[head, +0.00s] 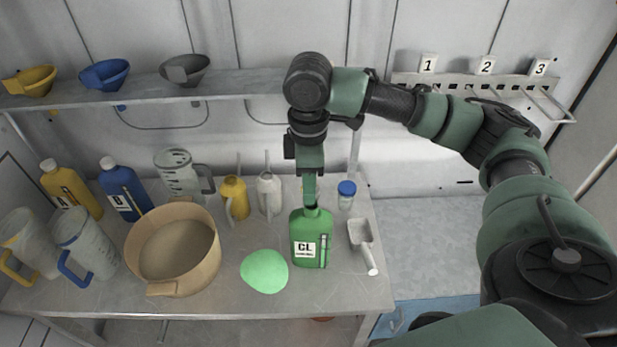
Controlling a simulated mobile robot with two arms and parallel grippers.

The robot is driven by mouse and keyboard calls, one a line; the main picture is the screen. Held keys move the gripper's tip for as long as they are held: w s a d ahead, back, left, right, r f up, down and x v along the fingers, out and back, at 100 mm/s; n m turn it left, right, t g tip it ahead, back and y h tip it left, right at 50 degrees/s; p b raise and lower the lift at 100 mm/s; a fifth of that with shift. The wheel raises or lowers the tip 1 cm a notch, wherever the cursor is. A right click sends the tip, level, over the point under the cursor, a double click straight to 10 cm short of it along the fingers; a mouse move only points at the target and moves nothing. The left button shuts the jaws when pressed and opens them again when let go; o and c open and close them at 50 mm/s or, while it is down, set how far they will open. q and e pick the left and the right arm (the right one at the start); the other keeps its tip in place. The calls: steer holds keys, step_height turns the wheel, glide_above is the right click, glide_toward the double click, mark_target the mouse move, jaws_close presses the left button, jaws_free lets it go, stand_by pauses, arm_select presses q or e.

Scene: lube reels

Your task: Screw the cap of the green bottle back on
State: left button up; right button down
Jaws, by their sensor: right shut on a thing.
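The green bottle (312,250) with a white "CL" label stands upright near the right end of the grey bench. My right gripper (310,203) points straight down over the bottle's neck. It is shut at the bottle's top, on the cap, which the fingers mostly hide. I cannot tell how far the cap sits on the thread. My left gripper is not in view.
A light green round piece (264,271) lies left of the bottle. A white scoop (361,234) and a blue-capped jar (346,194) are on its right. A white bottle (269,194) and a yellow can (235,198) stand behind left. A tan basin (151,282) fills the bench's left-middle.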

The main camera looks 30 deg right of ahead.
steer(key=shift+f, duration=1.7)
steer(key=shift+f, duration=0.6)
stand_by(0.6)
steer(key=m, duration=0.5)
steer(key=shift+w+d, duration=0.1)
steer(key=shift+d, duration=0.05)
steer(key=shift+m, duration=1.1)
steer(key=m, duration=0.3)
steer(key=shift+d, duration=0.1)
